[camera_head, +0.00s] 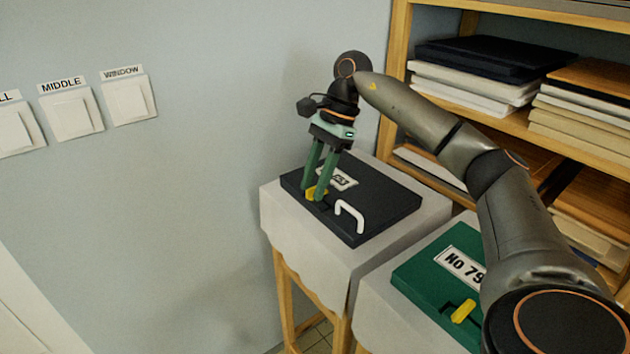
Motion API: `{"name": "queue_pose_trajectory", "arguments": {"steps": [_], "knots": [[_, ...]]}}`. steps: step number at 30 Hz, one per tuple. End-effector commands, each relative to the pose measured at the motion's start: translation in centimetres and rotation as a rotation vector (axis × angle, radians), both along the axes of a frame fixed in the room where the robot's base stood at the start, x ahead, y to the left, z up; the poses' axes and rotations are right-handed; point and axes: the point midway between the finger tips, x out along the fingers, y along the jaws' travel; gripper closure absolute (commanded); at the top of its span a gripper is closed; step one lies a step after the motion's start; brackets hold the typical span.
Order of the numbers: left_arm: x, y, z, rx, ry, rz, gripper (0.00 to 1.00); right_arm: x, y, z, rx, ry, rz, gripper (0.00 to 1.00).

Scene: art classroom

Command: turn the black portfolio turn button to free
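The black portfolio (383,203) lies flat on a cloth-covered stand, with a white handle (349,213) at its front edge and a partly hidden white label (343,178). Its yellow turn button (317,192) is near the left front edge, partly hidden by my fingers. My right gripper (314,198) points down at the button, its two green fingers apart with yellow showing between them. I cannot tell whether the fingers press on the button or only stand around it. My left gripper is not in view.
A green portfolio (425,274) labelled No 79, with its own yellow button (463,311), lies on a nearer stand, partly behind my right arm. A wooden shelf (396,60) with stacked boards stands at the back right. Labelled wall switches (128,100) are at the left.

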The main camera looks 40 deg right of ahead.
Motion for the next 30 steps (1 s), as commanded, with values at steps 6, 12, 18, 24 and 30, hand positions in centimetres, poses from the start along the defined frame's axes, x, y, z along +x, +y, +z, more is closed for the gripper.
{"name": "queue_pose_trajectory", "arguments": {"steps": [6, 12, 18, 24, 30], "knots": [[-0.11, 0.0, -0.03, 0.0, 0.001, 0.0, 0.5, -0.01, -0.03, 0.02, 0.0, 0.0, 0.0, 0.73], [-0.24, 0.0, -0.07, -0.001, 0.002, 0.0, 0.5, 0.0, -0.03, 0.03, -0.001, 0.0, 0.0, 0.95], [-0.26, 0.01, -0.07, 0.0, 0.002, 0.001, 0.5, 0.0, -0.04, 0.04, -0.001, 0.0, 0.0, 1.0], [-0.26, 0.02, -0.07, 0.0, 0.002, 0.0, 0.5, 0.0, -0.03, 0.04, -0.001, 0.0, 0.0, 1.0], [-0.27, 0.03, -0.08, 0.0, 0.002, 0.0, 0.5, -0.01, -0.04, 0.04, -0.001, 0.0, -0.003, 1.0]]}}
